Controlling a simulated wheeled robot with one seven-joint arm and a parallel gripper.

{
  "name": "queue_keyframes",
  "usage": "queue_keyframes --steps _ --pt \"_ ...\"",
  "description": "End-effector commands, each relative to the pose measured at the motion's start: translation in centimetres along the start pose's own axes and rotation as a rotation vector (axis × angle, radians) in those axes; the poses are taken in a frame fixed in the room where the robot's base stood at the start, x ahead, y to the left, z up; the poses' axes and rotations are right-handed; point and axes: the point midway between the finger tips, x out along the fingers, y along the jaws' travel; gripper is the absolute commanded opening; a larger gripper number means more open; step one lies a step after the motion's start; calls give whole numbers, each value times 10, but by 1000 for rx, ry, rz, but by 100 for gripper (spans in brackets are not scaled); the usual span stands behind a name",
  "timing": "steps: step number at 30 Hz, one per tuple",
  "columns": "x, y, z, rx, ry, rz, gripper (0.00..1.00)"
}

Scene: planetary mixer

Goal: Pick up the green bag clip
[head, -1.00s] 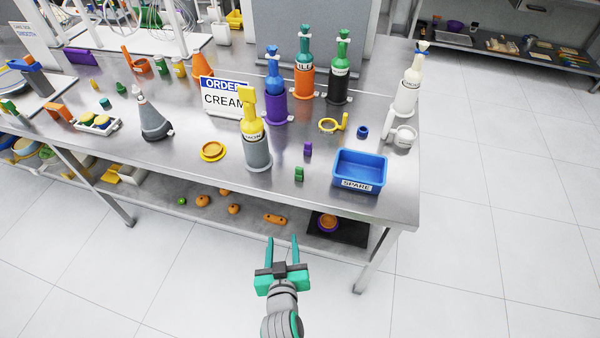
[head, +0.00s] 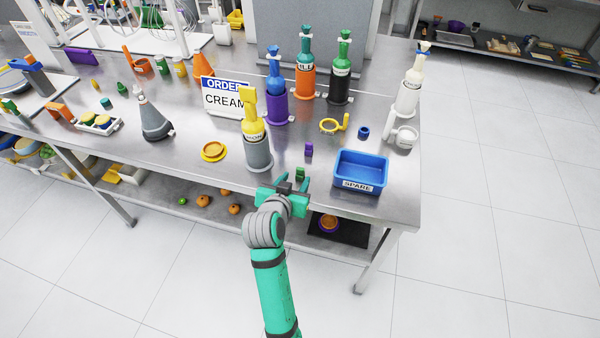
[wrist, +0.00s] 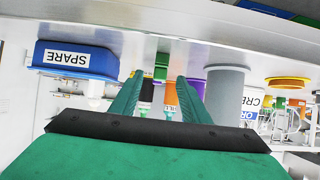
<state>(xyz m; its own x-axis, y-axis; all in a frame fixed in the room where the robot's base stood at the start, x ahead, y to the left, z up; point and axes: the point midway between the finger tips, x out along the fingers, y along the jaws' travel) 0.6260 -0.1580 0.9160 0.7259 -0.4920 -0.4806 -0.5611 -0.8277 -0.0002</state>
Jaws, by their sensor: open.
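The green bag clip (head: 300,174) stands small near the front edge of the steel table, left of the blue bin. My gripper (head: 292,183) is at the table's front edge, just in front of the clip, with its jaws open. In the wrist view, which is upside down, the green clip (wrist: 161,68) shows in line with the gap between the two teal fingers (wrist: 160,78). Nothing is held. I cannot tell whether the fingertips reach past the clip. My gripper partly hides the clip's lower part in the head view.
The blue SPARE bin (head: 360,172) stands close on the right. The grey-based yellow bottle (head: 257,150) stands close on the left. A small purple clip (head: 308,149) is behind the green one. An orange-yellow lidded disc (head: 213,151) lies farther left.

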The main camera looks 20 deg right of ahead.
Motion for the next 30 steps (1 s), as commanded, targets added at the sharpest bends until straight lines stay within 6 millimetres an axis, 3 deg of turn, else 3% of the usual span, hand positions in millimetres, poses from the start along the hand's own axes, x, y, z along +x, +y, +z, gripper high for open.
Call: queue_keyframes --steps 10,19,28,29,30 --pt "29 -1 0 -1 1 -1 42" --pt "67 -2 0 -1 0 -1 42" --pt "73 0 0 0 1 1 42" --pt "73 0 0 0 1 1 40" --pt "73 0 0 0 1 1 30"
